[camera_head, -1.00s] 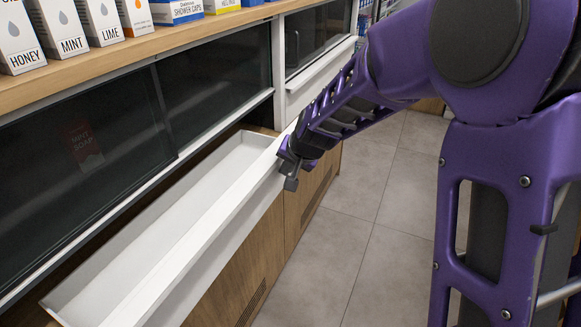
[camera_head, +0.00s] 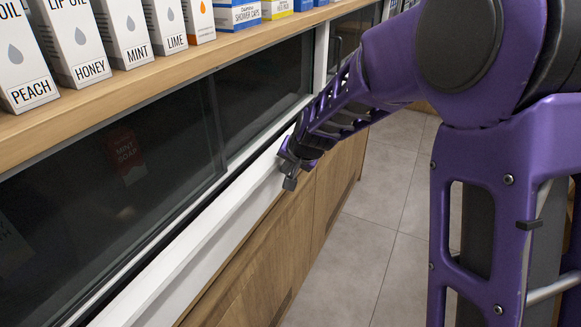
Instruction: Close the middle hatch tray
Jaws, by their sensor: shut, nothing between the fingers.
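The white hatch tray (camera_head: 205,232) runs along the front of the counter below the dark glass. Only a narrow strip of it shows, close against the cabinet; its inside is almost hidden. My gripper (camera_head: 290,180) is shut and empty. It is at the tray's outer front edge, near its far end, and appears to touch it, though the exact contact is hard to see.
Dark glass panels (camera_head: 110,170) stand behind the tray. A wooden shelf (camera_head: 150,72) above holds several boxes, among them a mint box (camera_head: 122,30). Wooden cabinet fronts (camera_head: 265,240) lie below. The tiled floor (camera_head: 375,215) to the right is clear.

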